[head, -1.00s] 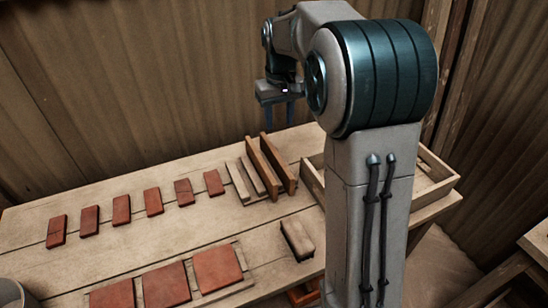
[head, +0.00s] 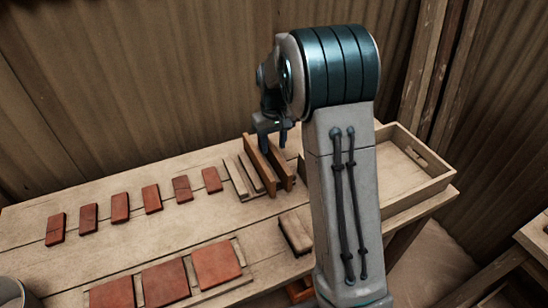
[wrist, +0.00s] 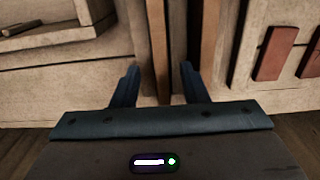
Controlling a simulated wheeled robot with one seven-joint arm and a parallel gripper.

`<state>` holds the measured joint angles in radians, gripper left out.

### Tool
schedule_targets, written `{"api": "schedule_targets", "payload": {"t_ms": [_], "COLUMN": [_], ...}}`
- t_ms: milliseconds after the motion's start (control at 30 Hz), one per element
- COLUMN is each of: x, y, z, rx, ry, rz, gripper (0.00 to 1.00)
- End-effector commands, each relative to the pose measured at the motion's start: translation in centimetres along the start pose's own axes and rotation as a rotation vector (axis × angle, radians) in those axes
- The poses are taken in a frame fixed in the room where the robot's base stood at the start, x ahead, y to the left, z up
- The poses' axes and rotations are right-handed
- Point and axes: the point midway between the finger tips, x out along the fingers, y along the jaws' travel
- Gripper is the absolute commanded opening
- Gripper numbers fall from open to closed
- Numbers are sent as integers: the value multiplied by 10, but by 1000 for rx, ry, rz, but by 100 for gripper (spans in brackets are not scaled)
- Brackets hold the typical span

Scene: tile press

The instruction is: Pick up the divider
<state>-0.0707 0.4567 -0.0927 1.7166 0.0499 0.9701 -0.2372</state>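Two long brown boards stand on edge side by side on the table, the likely dividers: a left one (head: 259,163) and a right one (head: 283,172) in the head view. The frames do not show which is meant. My gripper (head: 273,138) is over their far ends, fingers pointing down. In the wrist view my gripper (wrist: 158,84) is open, with one brown board (wrist: 157,35) between its spread fingers. The other board (wrist: 213,45) is outside the right finger. I see no grip on either; the exact height gap is unclear.
An open wooden tray (head: 437,187) stands close on the right. Paler strips (head: 236,178) lie left of the boards. Several red tiles (head: 120,208) line the table, with larger ones (head: 217,264) in front. A wooden block (head: 296,234) sits nearer me.

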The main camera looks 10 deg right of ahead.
Motion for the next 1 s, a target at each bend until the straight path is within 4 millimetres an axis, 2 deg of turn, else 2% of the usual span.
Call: {"api": "schedule_targets", "payload": {"t_ms": [100,200,467,500,600,633,1000], "x": [19,29,32,32,32,32,30], "y": [-2,-2,-2,-2,-2,-2,-2], "z": [2,2,1,1,1,1,1], "rx": [0,0,0,0,0,0,0], "ry": [-5,-3,0,0,0,0,0], "rz": [0,0,0,0,0,0,0], "gripper": [40,40,40,34,7,0,0]}}
